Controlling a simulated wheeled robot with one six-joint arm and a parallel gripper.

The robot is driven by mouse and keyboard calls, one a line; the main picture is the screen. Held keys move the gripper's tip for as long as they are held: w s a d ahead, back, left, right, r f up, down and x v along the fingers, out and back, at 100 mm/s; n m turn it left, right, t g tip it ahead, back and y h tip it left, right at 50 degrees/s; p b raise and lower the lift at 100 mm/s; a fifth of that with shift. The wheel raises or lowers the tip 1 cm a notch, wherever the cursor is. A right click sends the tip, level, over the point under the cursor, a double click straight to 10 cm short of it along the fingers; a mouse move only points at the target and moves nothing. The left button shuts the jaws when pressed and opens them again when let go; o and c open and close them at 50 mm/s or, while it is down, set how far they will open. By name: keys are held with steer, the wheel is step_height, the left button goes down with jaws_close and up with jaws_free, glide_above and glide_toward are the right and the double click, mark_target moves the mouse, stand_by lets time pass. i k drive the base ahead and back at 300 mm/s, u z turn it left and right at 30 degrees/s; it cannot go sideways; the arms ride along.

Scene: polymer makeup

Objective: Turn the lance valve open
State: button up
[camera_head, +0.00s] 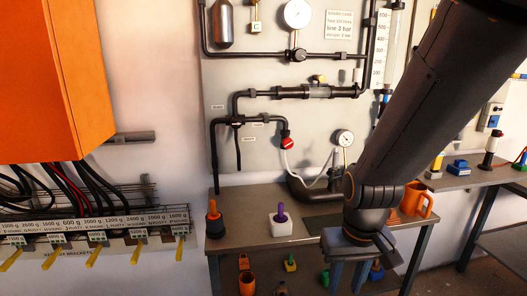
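A wall panel (255,165) carries black pipework with several fittings. A red-ended fitting (287,143) with a white hose hangs at the end of the middle pipe. A black valve-like fitting (237,121) with a thin downward lever sits left of it. The small labels are unreadable, so I cannot tell which fitting is the lance valve or how it is set. My gripper (348,283) points down at the front of the bench, low and right of these fittings and apart from them. Its two blue-grey fingers are spread, with nothing visible between them.
The bench (245,238) holds an orange-handled black holder (214,222), a white block with a purple handle (281,224) and an orange mug (416,200). An orange cabinet (45,80) is at left. My arm covers the right of the panel.

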mark_target(288, 143)
steer(key=u, duration=0.2)
steer(key=k, duration=0.35)
steer(key=u, duration=1.15)
steer(key=i, duration=0.7)
steer(key=z, duration=0.55)
steer(key=i, duration=0.6)
steer(key=z, duration=0.65)
